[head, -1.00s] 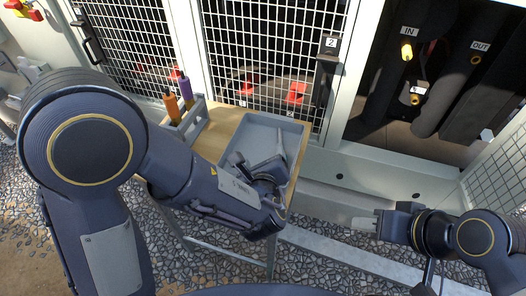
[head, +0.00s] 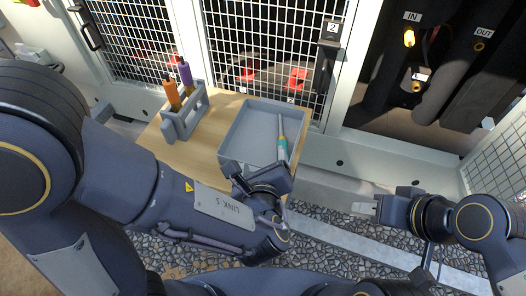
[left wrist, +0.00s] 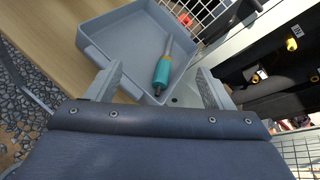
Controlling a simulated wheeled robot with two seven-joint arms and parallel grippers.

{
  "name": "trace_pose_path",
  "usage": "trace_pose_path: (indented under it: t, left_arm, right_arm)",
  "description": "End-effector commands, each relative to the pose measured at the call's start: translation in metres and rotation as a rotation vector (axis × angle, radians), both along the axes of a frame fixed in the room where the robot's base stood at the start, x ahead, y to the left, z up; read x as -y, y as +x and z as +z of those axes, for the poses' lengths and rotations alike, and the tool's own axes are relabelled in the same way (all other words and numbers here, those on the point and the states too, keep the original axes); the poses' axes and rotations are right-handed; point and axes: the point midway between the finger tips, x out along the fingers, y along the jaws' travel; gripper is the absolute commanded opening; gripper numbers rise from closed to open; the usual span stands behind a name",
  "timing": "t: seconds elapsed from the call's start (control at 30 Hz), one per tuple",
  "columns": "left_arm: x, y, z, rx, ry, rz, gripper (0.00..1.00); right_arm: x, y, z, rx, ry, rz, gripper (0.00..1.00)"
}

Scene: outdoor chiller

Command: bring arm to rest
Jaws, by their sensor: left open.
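My left gripper (head: 258,176) is open and empty at the front edge of the grey tray (head: 236,132). In the left wrist view its two fingers (left wrist: 160,90) stand wide apart, with the tray beyond them. A teal-handled tool (head: 282,150) with a pale shaft lies in the tray along its right side. Its handle (left wrist: 161,74) shows between the fingers in the left wrist view, apart from both. My right gripper (head: 368,208) is at the right, over the gravel in front of the cabinet, away from the table. Its jaw gap cannot be made out.
The tray sits on a wooden table (head: 200,151). A grey rack (head: 184,117) on it holds an orange-handled tool (head: 172,95) and a purple-handled tool (head: 185,75). Mesh cabinet doors (head: 265,45) stand behind. An open bay with dark pipes (head: 450,85) is at the right.

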Motion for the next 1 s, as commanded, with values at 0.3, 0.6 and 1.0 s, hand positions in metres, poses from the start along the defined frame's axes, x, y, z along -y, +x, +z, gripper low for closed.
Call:
trace_pose_path:
  t: [0.3,0.6,1.0]
  left_arm:
    - [-0.009,-0.011,0.007,-0.011,-0.015,0.033,0.75]
    - [-0.17,-0.029,0.008,-0.294,-0.486,0.828,0.75]
    - [-0.211,-0.123,0.035,-0.579,-1.828,1.827,0.75]
  right_arm:
    - [0.0,0.0,0.001,0.0,0.0,0.0,0.36]
    - [0.0,0.0,0.016,0.0,0.0,0.0,0.36]
    - [0.0,0.0,0.035,0.0,0.0,0.0,0.36]
